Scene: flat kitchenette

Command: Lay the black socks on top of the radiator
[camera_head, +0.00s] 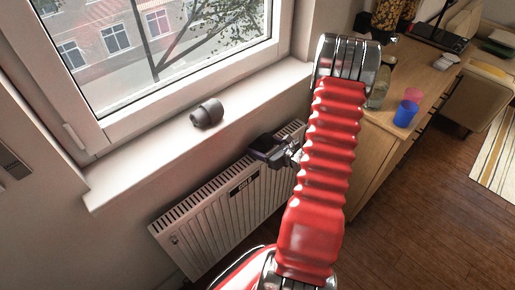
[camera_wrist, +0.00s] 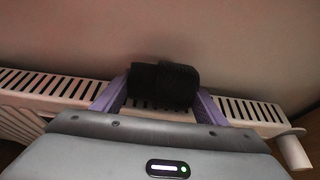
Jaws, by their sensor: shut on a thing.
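The black socks (camera_wrist: 162,86) are a dark rolled bundle held between the purple fingers of my gripper (camera_wrist: 163,98) in the wrist view. In the head view my gripper (camera_head: 268,148) is over the top of the white radiator (camera_head: 215,215), near its middle. In the head view the socks are mostly hidden by the gripper.
A dark grey rolled bundle (camera_head: 207,113) lies on the windowsill (camera_head: 150,140) above the radiator. A wooden counter (camera_head: 375,120) with a blue cup (camera_head: 405,114) and a glass bottle (camera_head: 378,93) stands to the right. A valve (camera_wrist: 292,152) sticks out at the radiator's right end.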

